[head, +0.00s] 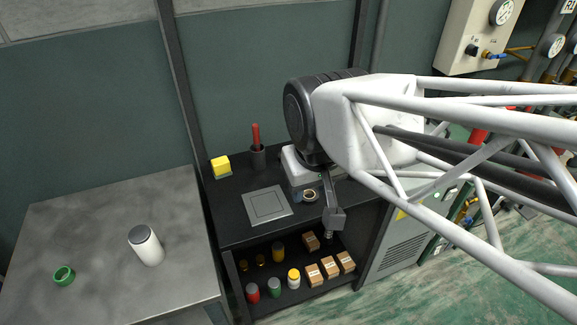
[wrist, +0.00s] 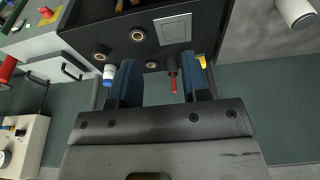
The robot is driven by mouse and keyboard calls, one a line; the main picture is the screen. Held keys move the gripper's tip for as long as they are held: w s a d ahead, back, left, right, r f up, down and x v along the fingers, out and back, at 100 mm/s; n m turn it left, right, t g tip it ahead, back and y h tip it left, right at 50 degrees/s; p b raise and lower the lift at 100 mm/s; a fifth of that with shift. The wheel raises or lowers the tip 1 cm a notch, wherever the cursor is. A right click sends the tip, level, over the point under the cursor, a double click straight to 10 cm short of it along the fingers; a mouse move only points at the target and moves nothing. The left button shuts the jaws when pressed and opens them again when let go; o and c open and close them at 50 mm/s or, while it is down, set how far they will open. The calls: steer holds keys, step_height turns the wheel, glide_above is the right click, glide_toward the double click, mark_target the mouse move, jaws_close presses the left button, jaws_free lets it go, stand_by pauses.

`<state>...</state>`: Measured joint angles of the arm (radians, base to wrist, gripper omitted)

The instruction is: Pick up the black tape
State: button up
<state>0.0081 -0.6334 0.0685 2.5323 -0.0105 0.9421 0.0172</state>
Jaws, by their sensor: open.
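Several black tape rolls with tan cores show in the wrist view: one black roll (wrist: 137,34) near the top, another black roll (wrist: 100,52) to its left, and a third, smaller-looking roll (wrist: 151,65) lower down, between my fingers in the picture. In the head view a roll (head: 310,196) lies on the dark bench just left of my arm's end; others are hidden or unclear there. My gripper (wrist: 160,82) is open and empty, its two blue-grey fingers apart. In the head view my gripper (head: 329,235) hangs in front of the bench edge. I see no contact with any roll.
The bench also holds a grey square plate (head: 267,205), a yellow block (head: 221,166) and a red-handled tool (head: 256,135) in a dark cup. A blue-and-white can (wrist: 109,73) stands near the rolls. Small cartons (head: 330,266) and jars fill the shelf below.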

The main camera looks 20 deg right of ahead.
steer(key=o, duration=1)
steer(key=shift+c, duration=0.2)
steer(key=w+d+f+m+g, duration=0.1)
steer(key=w+d+f+m, duration=0.4)
steer(key=w+f, duration=0.6)
steer(key=w+d+f+m+g, duration=0.1)
steer(key=w+d+f+m, duration=0.5)
steer(key=w+f, duration=0.6)
steer(key=shift+d+f+g, duration=0.2)
steer(key=shift+d+g, duration=0.1)
